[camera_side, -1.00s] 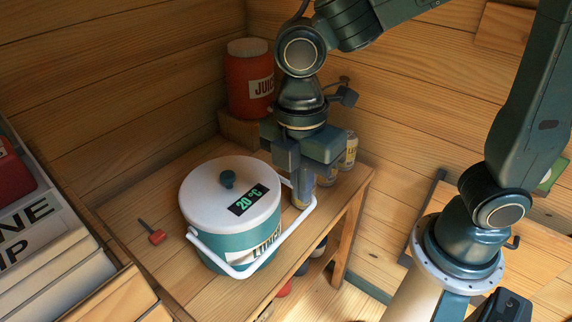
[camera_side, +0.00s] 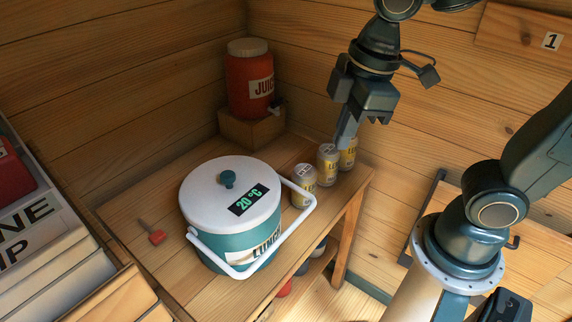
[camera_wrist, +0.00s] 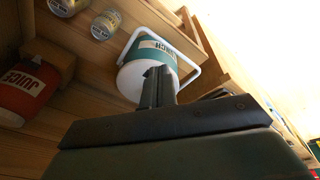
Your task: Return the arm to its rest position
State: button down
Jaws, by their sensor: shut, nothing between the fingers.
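My gripper (camera_side: 346,137) is shut and empty, raised above the right part of the wooden shelf, over the cans in the side view. In the wrist view its shut fingers (camera_wrist: 157,88) cover part of the lunch cooler. Behind it in the side view, several yellow-labelled cans (camera_side: 304,186) stand upright in a row. The teal cooler (camera_side: 240,232) stands on the shelf with its white lid on, a display reading 20 °C, and its white handle lowered toward the front right.
A red juice dispenser (camera_side: 249,82) stands on a wooden block (camera_side: 250,129) in the back corner. A small red-handled tool (camera_side: 153,234) lies left of the cooler.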

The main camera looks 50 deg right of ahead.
jog(key=s+d+r+m+t, duration=0.2)
jog(key=s+d+m, duration=0.3)
jog(key=d+m, duration=0.3)
jog(key=shift+s+d+m+t+h, duration=0.15)
jog(key=shift+d+m+t+h, duration=0.2)
jog(key=shift+m+t, duration=0.55)
